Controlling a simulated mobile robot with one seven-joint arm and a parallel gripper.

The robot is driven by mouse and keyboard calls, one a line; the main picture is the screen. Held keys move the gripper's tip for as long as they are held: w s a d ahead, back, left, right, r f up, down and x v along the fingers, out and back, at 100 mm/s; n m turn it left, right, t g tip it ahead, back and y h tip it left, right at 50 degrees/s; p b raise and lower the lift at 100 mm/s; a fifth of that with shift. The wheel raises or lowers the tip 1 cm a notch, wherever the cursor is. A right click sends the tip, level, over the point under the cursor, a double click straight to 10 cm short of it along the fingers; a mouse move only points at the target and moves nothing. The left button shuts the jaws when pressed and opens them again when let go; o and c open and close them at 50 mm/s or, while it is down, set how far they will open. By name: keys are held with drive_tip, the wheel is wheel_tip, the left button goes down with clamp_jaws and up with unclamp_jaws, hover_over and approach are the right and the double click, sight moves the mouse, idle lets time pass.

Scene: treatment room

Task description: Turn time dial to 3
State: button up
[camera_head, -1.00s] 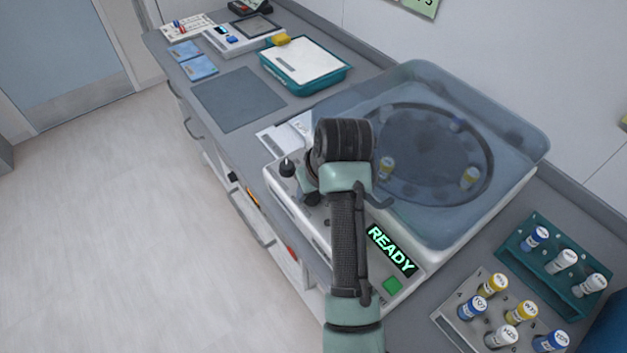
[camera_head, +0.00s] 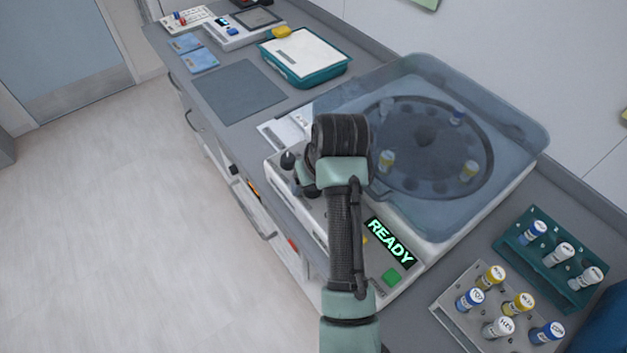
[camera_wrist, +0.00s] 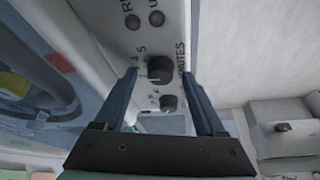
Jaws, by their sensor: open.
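The time dial (camera_wrist: 159,69) is a black round knob on the white centrifuge panel, beside the printed word MINUTES, in the wrist view. Small numerals stand around it; its pointer setting cannot be read. My gripper (camera_wrist: 160,75) is open, with one dark blue finger on each side of the dial. I cannot tell whether either finger touches it. A second black knob (camera_wrist: 168,103) sits nearer the gripper's palm. The centrifuge (camera_head: 458,222) display (camera_head: 390,243) reads READY.
Two dark round buttons (camera_wrist: 145,20) lie past the dial in the wrist view. The transparent lid (camera_head: 520,120) covers a rotor with several tubes. A teal rack (camera_head: 515,262) and a grey rack (camera_head: 450,318) hold capped tubes at the right. A black knob (camera_head: 287,160) stands left of my wrist.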

drive_tip(key=p+v, duration=0.3)
drive_tip(key=v, duration=1)
drive_tip(key=w+a+r+t, duration=0.1)
drive_tip(key=w+r+t, duration=0.1)
drive_tip(key=r+t, duration=0.35)
drive_tip(key=w+a+r+m+t, duration=0.1)
drive_tip(key=w+r+t, duration=0.1)
drive_tip(key=r, duration=0.6)
drive_tip(key=w+a+r+t, duration=0.1)
drive_tip(key=w+r+t, duration=0.15)
drive_tip(key=r, duration=0.45)
drive_tip(key=s+r+m+t, duration=0.1)
drive_tip(key=s+r+t, duration=0.3)
drive_tip(key=r, duration=0.4)
drive_tip(key=s+r+m+t+h, duration=0.1)
drive_tip(key=s+r+t, duration=0.3)
drive_tip(key=r, duration=0.5)
drive_tip(key=s+d+r+m+t, duration=0.1)
drive_tip(key=s+r+t, duration=0.4)
drive_tip(key=s+r, duration=0.3)
drive_tip(key=shift+r+h, duration=0.3)
drive_tip(key=shift+r, duration=0.1)
